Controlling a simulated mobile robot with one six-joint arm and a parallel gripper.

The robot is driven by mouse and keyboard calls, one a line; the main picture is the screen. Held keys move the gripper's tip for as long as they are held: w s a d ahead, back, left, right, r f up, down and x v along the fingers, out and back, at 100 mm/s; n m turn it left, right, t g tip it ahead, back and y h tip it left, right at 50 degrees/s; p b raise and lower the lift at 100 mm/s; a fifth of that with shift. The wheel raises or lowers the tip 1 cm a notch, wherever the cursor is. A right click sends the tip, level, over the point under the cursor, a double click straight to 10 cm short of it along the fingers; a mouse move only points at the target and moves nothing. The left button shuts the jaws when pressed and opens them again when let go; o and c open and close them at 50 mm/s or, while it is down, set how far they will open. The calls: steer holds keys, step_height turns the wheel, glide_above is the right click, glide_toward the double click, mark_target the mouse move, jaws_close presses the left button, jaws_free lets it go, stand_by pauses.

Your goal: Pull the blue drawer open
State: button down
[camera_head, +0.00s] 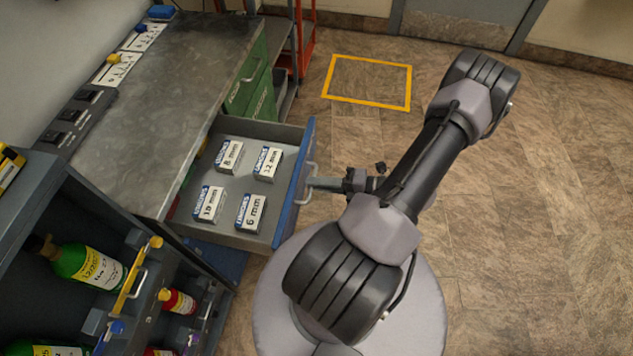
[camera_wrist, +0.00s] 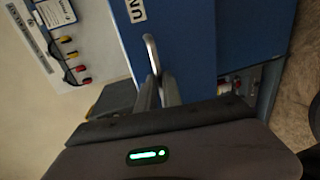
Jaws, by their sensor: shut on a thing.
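The blue drawer (camera_head: 296,192) is pulled out from the workbench, its grey tray showing. Several small labelled boxes lie inside, among them one marked 12 mm (camera_head: 267,163) and one marked 6 mm (camera_head: 250,213). A pale metal handle (camera_head: 311,184) is on the blue front. My gripper (camera_head: 318,183) is at the handle, its fingers shut on it. In the wrist view the fingers (camera_wrist: 160,92) meet the handle (camera_wrist: 151,55) in front of the blue panel (camera_wrist: 205,45). The exact contact is partly hidden by the fingers.
The grey workbench top (camera_head: 165,85) is above the drawer, with a green drawer front (camera_head: 248,85) farther back. A dark rack with a green bottle (camera_head: 88,268) stands at lower left. The floor right of my arm is clear, with a yellow floor square (camera_head: 368,82) at the back.

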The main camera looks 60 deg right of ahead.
steer(key=c, duration=1.5)
jaws_free()
steer(key=p+v, duration=0.3)
steer(key=v, duration=1.4)
steer(key=shift+s, duration=0.2)
